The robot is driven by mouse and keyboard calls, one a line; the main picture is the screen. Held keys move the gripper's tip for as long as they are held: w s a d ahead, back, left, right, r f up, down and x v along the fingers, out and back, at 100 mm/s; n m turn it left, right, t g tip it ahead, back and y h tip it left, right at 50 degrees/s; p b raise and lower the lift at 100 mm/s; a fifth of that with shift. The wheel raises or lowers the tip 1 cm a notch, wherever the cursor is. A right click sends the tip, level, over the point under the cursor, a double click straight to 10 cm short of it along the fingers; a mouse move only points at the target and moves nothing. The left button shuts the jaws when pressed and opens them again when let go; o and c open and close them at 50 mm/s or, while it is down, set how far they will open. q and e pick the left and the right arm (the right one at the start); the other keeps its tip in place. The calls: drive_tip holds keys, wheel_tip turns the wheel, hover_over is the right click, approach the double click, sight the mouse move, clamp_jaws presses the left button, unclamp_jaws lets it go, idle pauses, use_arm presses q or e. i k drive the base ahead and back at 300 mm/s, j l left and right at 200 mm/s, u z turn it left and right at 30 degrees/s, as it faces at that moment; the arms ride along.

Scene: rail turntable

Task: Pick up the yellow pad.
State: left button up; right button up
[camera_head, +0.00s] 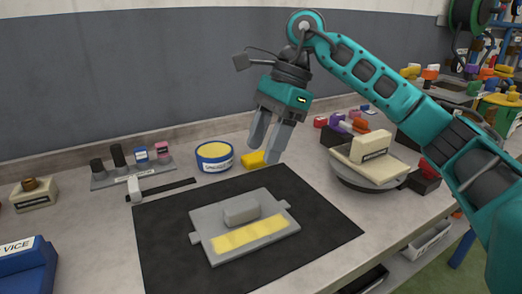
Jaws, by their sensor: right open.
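The yellow pad (252,159) lies on the grey bench beside a round tub, behind the black mat. My right gripper (265,156) reaches down from above with its two grey fingers apart. Its fingertips are over or just in front of the pad's right part and hide some of it. I cannot tell whether the fingers touch the pad. Nothing shows held between them. My left gripper is not in view.
A blue and white tub with yellow contents (214,156) stands just left of the pad. A grey plate with a yellow strip (215,249) lies on the black mat (172,262). A turntable with a cream block (366,160) stands at right. Small bottles (118,155) stand at left.

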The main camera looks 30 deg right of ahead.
sight(253, 161)
drive_tip(key=k, duration=1)
